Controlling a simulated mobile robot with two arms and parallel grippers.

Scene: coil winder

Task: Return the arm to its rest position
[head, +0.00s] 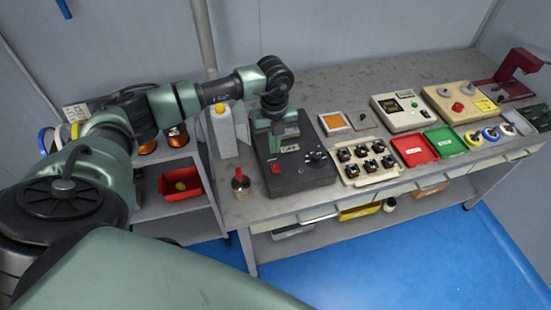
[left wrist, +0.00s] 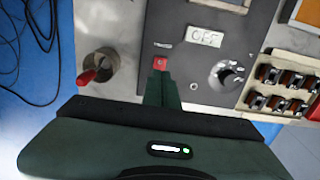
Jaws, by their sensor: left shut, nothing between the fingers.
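My left arm (head: 190,97) reaches in from the left, over the shelf, to the left end of the bench. My left gripper (head: 276,128) points down above the back part of the black coil winder (head: 305,178) and hides some of it. In the left wrist view my left gripper (left wrist: 160,85) shows with its fingers together and nothing between them. The winder's small display reads OFF (left wrist: 205,37). Its red switch (left wrist: 160,63) appears right by the fingertips in that view; I cannot tell whether they touch. My right gripper is not in view.
A red-tipped lever (head: 240,183) stands at the bench's front left, and a white bottle with a yellow cap (head: 222,130) behind it. A tray of several dark parts (head: 364,160), red (head: 413,150) and green (head: 445,141) trays lie right. The blue floor in front is clear.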

